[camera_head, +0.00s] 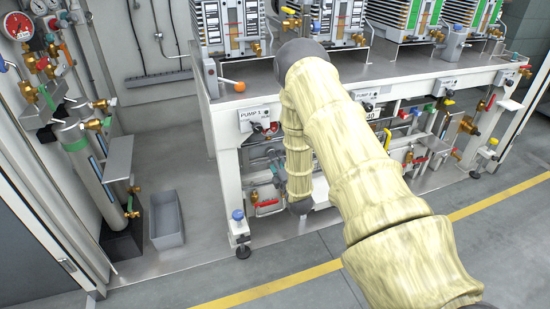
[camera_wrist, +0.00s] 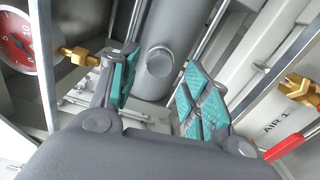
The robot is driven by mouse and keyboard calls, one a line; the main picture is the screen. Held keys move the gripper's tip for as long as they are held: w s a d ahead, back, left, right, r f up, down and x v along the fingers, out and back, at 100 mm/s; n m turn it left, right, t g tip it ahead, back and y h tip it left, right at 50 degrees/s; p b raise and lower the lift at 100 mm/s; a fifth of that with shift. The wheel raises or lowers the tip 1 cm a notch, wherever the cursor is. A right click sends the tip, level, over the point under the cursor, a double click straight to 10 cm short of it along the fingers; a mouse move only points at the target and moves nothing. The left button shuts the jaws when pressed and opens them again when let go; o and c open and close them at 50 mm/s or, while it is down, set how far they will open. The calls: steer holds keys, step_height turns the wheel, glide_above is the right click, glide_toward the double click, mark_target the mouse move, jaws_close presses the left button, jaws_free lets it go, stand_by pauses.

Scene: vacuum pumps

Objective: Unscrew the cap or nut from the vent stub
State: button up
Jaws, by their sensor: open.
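In the wrist view a round grey stub end (camera_wrist: 160,62) sticks out from a thick grey upright pipe (camera_wrist: 175,25). I take it for the capped vent stub, but the seam between cap and stub cannot be told. My gripper (camera_wrist: 160,75) is open, with a teal-padded finger on each side of the stub's line. The stub end appears between the fingertips, beyond them, with gaps on both sides. No contact shows. In the head view my sleeved arm bends down in front of the bench, and the gripper and stub cannot be made out clearly there.
A red gauge (camera_wrist: 18,42) with a brass fitting (camera_wrist: 80,55) is close left of the fingers. A brass valve (camera_wrist: 300,90) and red handle (camera_wrist: 292,144) are at right. The pump bench (camera_head: 330,85) carries several valves; a grey bin (camera_head: 166,219) stands on the floor.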

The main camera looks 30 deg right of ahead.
steer(key=shift+s+a, duration=0.1)
steer(key=shift+s, duration=0.55)
